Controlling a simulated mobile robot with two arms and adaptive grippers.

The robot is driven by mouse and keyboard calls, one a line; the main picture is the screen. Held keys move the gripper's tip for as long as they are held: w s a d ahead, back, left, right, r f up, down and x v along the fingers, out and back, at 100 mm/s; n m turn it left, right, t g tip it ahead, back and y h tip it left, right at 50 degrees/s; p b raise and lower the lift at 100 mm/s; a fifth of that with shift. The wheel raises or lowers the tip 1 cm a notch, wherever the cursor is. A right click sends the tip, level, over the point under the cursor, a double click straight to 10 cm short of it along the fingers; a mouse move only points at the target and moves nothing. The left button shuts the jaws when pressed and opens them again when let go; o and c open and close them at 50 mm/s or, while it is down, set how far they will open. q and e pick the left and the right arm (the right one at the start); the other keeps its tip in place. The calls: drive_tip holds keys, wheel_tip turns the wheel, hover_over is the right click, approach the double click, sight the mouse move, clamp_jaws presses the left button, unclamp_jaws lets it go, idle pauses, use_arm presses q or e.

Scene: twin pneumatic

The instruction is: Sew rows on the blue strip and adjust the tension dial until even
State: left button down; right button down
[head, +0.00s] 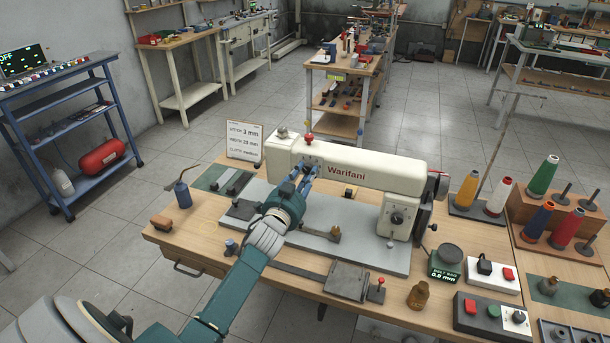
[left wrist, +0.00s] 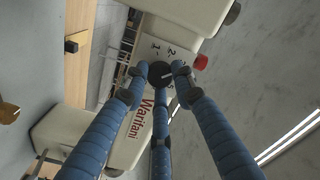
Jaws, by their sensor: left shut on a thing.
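The white sewing machine (head: 345,168), marked Warifani, stands on its grey bed (head: 310,232) on the wooden table. My left gripper (head: 308,170) is at the left end of its arm. In the left wrist view its blue fingers (left wrist: 160,84) are shut around a black round dial (left wrist: 160,71) with a white pointer line. Numbers, including 2, show on the white face around the dial. A red knob (head: 309,138) tops the machine head and also shows in the left wrist view (left wrist: 200,62). I cannot make out a blue strip. My right gripper is not in view.
A sign (head: 245,142) reading 3 mm and 20 mm stands behind the bed. Thread cones (head: 543,174), a BELT SAG gauge (head: 445,262) reading 0.9 mm and a button box (head: 492,317) are at right. An oil can (head: 183,190) stands at left.

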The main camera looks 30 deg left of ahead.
use_arm(q)
drive_tip(key=shift+m, duration=0.4)
drive_tip(key=c, duration=1.4)
unclamp_jaws()
drive_tip(key=v, duration=1.2)
